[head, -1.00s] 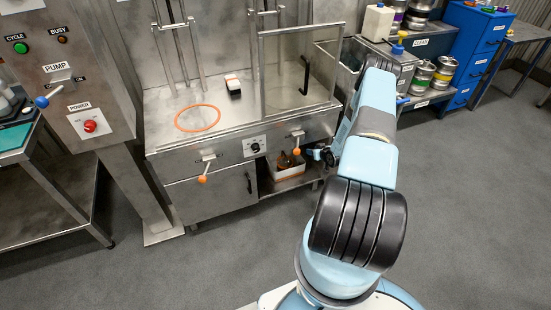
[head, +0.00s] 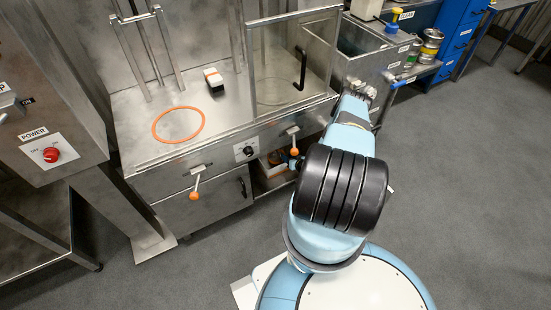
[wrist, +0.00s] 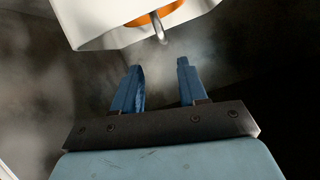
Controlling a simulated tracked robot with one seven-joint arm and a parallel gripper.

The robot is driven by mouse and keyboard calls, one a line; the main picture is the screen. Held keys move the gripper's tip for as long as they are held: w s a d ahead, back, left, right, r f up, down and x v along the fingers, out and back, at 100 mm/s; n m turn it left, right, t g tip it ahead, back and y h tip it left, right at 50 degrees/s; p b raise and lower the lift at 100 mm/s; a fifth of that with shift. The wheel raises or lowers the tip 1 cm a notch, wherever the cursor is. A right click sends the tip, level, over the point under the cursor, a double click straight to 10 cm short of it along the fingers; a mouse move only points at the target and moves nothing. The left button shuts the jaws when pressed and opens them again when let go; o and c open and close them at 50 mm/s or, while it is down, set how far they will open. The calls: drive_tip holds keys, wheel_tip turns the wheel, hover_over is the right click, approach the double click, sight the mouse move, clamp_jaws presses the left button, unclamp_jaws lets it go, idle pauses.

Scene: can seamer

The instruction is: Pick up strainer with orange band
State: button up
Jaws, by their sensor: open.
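In the wrist view, my gripper (wrist: 160,66) is open and empty, its two blue fingers apart. Just beyond the fingertips, at the top, is a white open container (wrist: 100,22). An orange curved piece (wrist: 160,12) shows in it, with a thin metal rod (wrist: 160,30) sticking out towards the fingers. This may be the strainer with its orange band, but most is cut off by the frame. The container (head: 272,184) on that shelf is partly hidden too.
A clear guard stands on top. Grey floor is free in front.

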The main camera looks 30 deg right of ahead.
drive_tip(key=shift+a+x, duration=0.15)
drive_tip(key=shift+x, duration=2.35)
drive_tip(key=shift+a+x, duration=0.2)
drive_tip(key=shift+x, duration=2.25)
drive_tip(key=shift+r, duration=0.1)
clamp_jaws()
